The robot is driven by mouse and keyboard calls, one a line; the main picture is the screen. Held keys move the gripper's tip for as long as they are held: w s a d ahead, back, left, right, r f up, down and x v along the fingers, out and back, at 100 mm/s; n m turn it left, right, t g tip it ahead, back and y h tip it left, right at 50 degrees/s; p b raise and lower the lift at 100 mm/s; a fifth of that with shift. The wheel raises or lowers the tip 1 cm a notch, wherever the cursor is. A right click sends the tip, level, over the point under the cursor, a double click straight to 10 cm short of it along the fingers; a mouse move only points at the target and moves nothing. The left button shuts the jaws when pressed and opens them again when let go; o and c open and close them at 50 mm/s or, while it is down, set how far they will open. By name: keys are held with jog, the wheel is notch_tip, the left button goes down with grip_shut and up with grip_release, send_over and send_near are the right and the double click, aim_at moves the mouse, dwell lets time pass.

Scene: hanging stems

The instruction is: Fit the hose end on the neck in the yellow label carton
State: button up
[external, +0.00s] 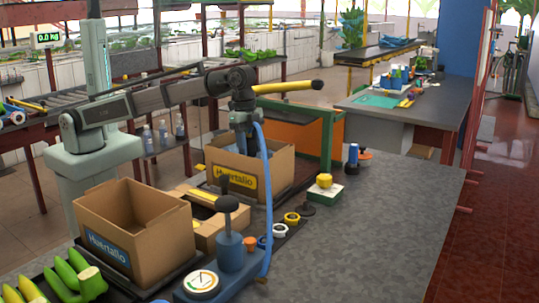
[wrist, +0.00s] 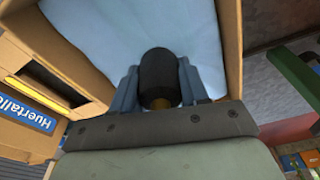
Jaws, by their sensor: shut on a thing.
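The yellow label carton (external: 275,172) stands open on the table; its yellow label (external: 236,179) faces the front. My gripper (external: 243,143) points down into its opening. In the wrist view my gripper (wrist: 160,92) is shut on the black hose end (wrist: 158,72), with a finger on each side and a brass-coloured part at its near end. Pale blue film (wrist: 120,35) fills the carton below. The blue hose (external: 269,205) runs from the table up beside the carton to my wrist. I cannot make out the neck; the hose end and gripper may hide it.
The blue label carton (external: 140,235) stands open at front left. A small low carton (external: 207,232) lies between the two. A blue pump-like device (external: 231,252), tape rolls (external: 280,230) and a yellow-topped block (external: 324,186) stand nearby. The table's right side (external: 400,220) is clear.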

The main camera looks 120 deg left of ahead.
jog(key=shift+f, duration=0.65)
dwell(0.6)
jog(key=o, duration=1.3)
jog(key=shift+o, duration=0.2)
jog(key=o, duration=0.3)
jog(key=shift+o, duration=0.2)
jog(key=shift+r, duration=1.6)
jog(key=shift+r, duration=4.2)
